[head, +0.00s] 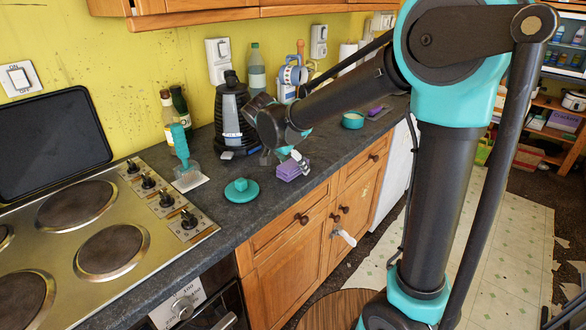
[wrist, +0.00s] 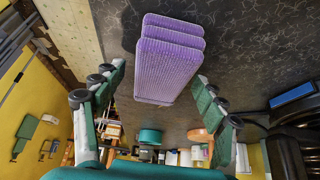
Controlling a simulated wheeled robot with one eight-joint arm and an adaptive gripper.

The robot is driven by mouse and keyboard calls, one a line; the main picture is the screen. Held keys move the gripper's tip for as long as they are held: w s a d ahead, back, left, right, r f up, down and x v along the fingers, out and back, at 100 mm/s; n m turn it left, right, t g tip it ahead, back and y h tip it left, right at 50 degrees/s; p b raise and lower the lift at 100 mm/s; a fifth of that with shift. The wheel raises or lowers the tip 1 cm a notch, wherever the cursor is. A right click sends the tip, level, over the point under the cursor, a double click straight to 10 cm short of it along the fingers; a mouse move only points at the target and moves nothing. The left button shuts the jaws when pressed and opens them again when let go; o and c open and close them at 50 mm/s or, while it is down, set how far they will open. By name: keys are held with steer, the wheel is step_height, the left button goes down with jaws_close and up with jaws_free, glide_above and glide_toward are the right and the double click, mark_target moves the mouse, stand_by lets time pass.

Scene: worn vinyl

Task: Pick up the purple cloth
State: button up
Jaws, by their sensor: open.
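The purple cloth (head: 290,171) lies folded in a layered stack on the dark countertop, near its front edge, in the head view. In the wrist view the purple cloth (wrist: 170,52) fills the upper middle, its layers clearly visible. My gripper (head: 286,157) is right above and beside the cloth in the head view, partly hidden by my own wrist. In the wrist view my gripper (wrist: 157,78) is open, with one finger to each side of the cloth's lower end. I cannot tell whether the fingers touch it.
A teal lid (head: 241,190) lies left of the cloth. A teal-handled brush (head: 181,150), bottles (head: 180,103) and a black coffee maker (head: 231,110) stand farther back. A teal bowl (head: 353,120) and another purple item (head: 376,110) are farther along the counter. The stove (head: 105,215) is at left.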

mark_target(293, 162)
steer(key=shift+f, duration=0.25)
stand_by(0.4)
steer(key=c, duration=1.2)
steer(key=shift+o, duration=0.2)
step_height(293, 162, up, 21)
steer(key=shift+f, duration=0.2)
